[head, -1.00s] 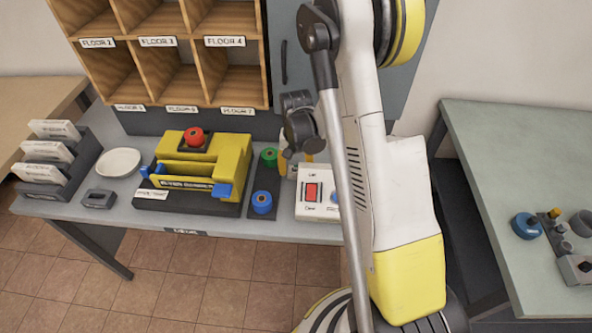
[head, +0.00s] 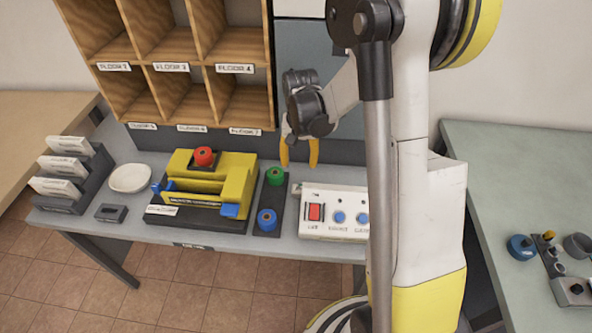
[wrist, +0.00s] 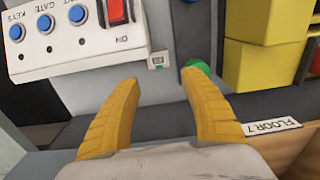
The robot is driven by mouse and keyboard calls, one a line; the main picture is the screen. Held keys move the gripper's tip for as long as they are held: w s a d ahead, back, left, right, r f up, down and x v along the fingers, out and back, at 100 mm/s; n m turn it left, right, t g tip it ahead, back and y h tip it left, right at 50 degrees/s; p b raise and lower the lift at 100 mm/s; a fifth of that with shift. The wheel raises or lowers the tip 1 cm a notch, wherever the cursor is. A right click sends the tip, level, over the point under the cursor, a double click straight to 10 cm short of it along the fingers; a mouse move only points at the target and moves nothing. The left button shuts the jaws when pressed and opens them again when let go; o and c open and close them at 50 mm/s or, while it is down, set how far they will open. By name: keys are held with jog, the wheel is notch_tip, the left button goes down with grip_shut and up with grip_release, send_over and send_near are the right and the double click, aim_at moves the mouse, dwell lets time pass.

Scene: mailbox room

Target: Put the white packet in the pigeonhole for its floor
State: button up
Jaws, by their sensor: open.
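Several white packets with printed labels stand in a dark stepped rack (head: 92,180) at the left end of the table; the front one (head: 55,188) leans in its slot. I cannot tell which one is the task's packet. The wooden pigeonhole unit (head: 190,72) stands at the back of the table, with floor labels under its openings, including FLOOR 4 (head: 234,69) and FLOOR 7 (head: 244,131). My gripper (head: 299,155) is open, its yellow fingers pointing down behind the white control box, right of the pigeonholes. In the wrist view nothing shows between the fingertips (wrist: 161,80).
A yellow device (head: 212,178) with a red knob stands mid-table. Green (head: 275,176) and blue (head: 267,219) knobs sit beside it. The white control box (head: 333,212) has a red switch. A white dish (head: 130,178) lies near the rack. A green-topped table (head: 520,180) stands right.

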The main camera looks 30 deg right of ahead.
jog(key=s+a+r+n+t, duration=0.1)
jog(key=s+a+r+t, duration=0.15)
jog(key=r, duration=0.35)
jog(key=s+a+r+n+t, duration=0.1)
jog(key=s+a+r+n, duration=0.1)
jog(key=s+a+r, duration=0.35)
jog(key=s+a+r+n+t, duration=0.3)
jog(key=s+r, duration=0.3)
jog(key=s, duration=0.2)
jog(key=shift+s+a+r, duration=0.15)
jog(key=shift+s+a, duration=0.1)
jog(key=shift+a, duration=0.05)
jog(key=shift+o, duration=1)
jog(key=shift+s, duration=0.15)
jog(key=m+g+h, duration=0.4)
jog(key=m+g, duration=0.5)
jog(key=m, duration=1.5)
send_over(294, 189)
jog(key=w+a, duration=0.2)
jog(key=a, duration=0.2)
notch_tip(294, 189, down, 21)
jog(key=b+x, duration=0.3)
jog(key=x, duration=0.3)
jog(key=shift+w+d+f, duration=0.1)
jog(key=shift+d+f, duration=0.05)
jog(key=shift+f, duration=0.15)
jog(key=b+x, duration=0.2)
jog(key=x, duration=0.3)
jog(key=shift+d+f+b, duration=0.15)
jog(key=shift+b, duration=0.2)
